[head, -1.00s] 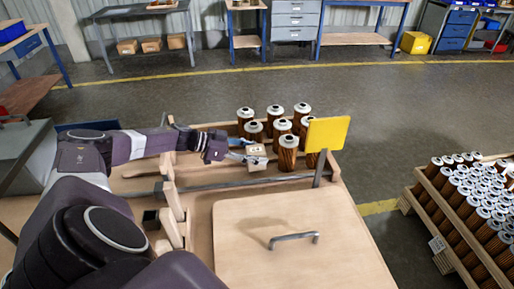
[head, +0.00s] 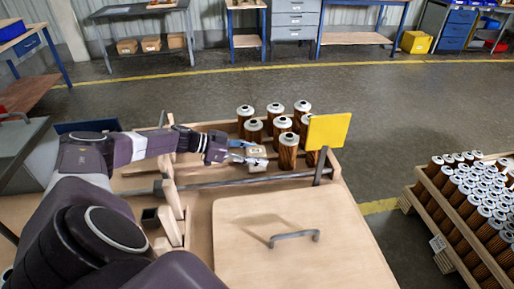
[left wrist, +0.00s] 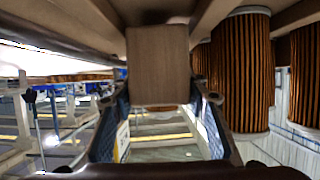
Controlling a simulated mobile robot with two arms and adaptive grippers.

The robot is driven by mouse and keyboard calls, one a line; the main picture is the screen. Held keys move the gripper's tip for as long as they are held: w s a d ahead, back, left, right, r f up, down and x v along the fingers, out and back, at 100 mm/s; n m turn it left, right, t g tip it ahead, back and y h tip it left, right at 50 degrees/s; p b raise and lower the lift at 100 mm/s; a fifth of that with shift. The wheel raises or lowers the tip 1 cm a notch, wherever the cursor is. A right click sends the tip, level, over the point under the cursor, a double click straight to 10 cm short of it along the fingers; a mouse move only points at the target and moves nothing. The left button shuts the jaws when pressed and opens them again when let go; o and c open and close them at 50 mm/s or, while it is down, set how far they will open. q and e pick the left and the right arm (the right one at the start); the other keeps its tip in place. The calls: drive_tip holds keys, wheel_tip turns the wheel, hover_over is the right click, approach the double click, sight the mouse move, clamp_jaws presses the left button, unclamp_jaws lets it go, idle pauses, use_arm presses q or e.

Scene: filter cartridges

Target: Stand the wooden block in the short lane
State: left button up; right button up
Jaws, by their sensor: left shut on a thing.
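The wooden block (head: 256,151) is a small pale block. My left gripper (head: 254,154) is shut on it, beside the cartridges and above the wooden tray (head: 334,167). In the left wrist view the block (left wrist: 158,65) shows brown between the two fingers. I cannot tell from these views whether its lower end touches the tray floor. The lane's floor is partly hidden by my arm and the cartridges. My right gripper is not in view.
Several pleated brown filter cartridges (head: 288,155) with white caps stand close right of the block. A yellow plate (head: 328,131) rises on a post at right. A grey rod (head: 225,182) runs in front. A wooden lid with a handle (head: 294,238) lies nearer.

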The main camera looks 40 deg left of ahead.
use_arm(q)
drive_tip(key=shift+f+b, duration=0.5)
drive_tip(key=shift+f, duration=0.35)
drive_tip(key=o, duration=1.3)
drive_tip(key=shift+o, duration=0.2)
drive_tip(key=v, duration=0.7)
drive_tip(key=shift+f, duration=0.1)
drive_tip(key=shift+s+a+r, duration=0.3)
drive_tip(key=shift+s+a, duration=0.05)
drive_tip(key=shift+s, duration=0.05)
